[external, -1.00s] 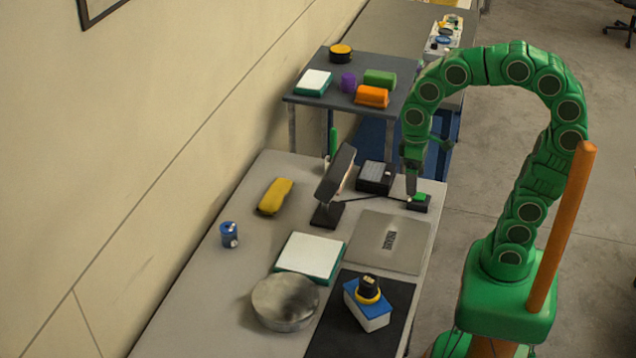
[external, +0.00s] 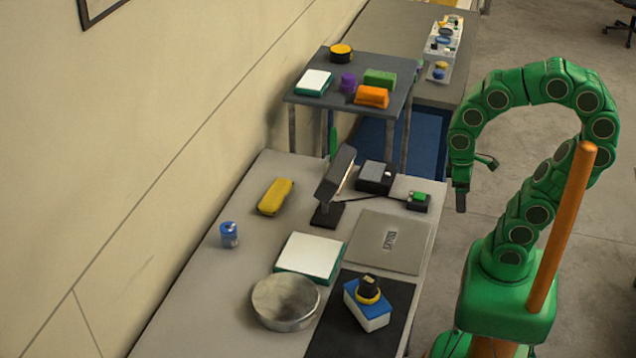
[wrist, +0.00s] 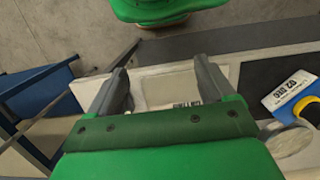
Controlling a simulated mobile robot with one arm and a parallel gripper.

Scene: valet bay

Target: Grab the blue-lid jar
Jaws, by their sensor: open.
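A small jar with a blue lid (external: 229,235) stands upright near the left side of the grey bench (external: 200,300), by the wall, in the external view. I cannot make it out in the wrist view. My gripper (external: 461,200) hangs pointing down just past the bench's right edge, far to the right of the jar. In the wrist view, its two fingers (wrist: 163,72) are apart with nothing between them; a flat grey panel with lettering (wrist: 175,88) shows beyond them.
Between lie a white-topped box (external: 310,255), a lamp-like stand (external: 335,185), a yellow case (external: 275,196) and a round metal dish (external: 285,308). A blue-topped box (external: 370,318) sits on a black mat (external: 335,340). A shelf table (external: 325,105) stands behind.

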